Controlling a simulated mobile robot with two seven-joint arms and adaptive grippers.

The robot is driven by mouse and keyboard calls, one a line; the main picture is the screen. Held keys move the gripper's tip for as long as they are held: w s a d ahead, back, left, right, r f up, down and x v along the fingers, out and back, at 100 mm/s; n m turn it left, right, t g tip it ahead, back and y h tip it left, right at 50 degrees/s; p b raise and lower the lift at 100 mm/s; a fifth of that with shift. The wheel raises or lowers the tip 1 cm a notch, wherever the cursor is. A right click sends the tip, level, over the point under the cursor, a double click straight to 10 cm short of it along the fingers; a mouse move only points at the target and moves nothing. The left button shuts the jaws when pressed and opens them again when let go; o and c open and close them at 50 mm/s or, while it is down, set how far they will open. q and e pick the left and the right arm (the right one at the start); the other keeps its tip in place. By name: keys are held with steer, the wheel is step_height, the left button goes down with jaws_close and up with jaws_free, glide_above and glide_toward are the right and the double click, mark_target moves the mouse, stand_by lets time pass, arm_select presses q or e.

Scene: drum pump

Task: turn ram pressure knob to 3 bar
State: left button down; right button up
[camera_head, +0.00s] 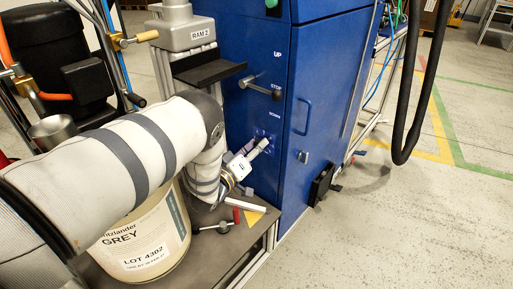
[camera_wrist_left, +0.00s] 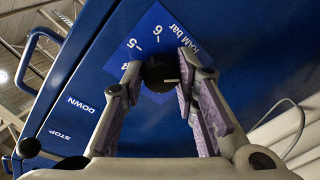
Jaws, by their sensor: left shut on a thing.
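The ram pressure knob (camera_wrist_left: 157,74) is a black round knob with a short white line, on a blue dial plate (camera_wrist_left: 181,30) marked "RAM bar". The numerals 5 and 6 can be read in the wrist view, and a partly covered 4; the other numerals are hidden. The white line points to the right in that view. My left gripper (camera_wrist_left: 160,78) is shut on the knob, with one finger on each side. In the head view my left gripper (camera_head: 260,146) reaches the blue cabinet's front, and the knob is mostly hidden by the fingers. My right gripper is not in view.
The blue cabinet (camera_head: 330,90) has an UP/STOP/DOWN lever (camera_head: 262,90) above the knob and a door handle (camera_head: 302,116) to the right. A drum (camera_head: 150,240) labelled GREY stands below my left arm. A black hose (camera_head: 417,90) hangs at right; the floor there is mostly clear.

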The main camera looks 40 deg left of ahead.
arm_select(q)
steer(key=m+h, duration=0.1)
steer(key=m, duration=0.8)
steer(key=m+h, duration=0.1)
steer(key=m, duration=0.8)
steer(key=m+h+b, duration=0.1)
steer(key=m, duration=0.9)
steer(key=shift+a+f+t+h, duration=0.2)
steer(key=shift+t+h, duration=0.1)
steer(key=shift+t, duration=0.1)
steer(key=c, duration=1.2)
jaws_free()
steer(key=shift+r, duration=0.1)
steer(key=shift+c, duration=0.2)
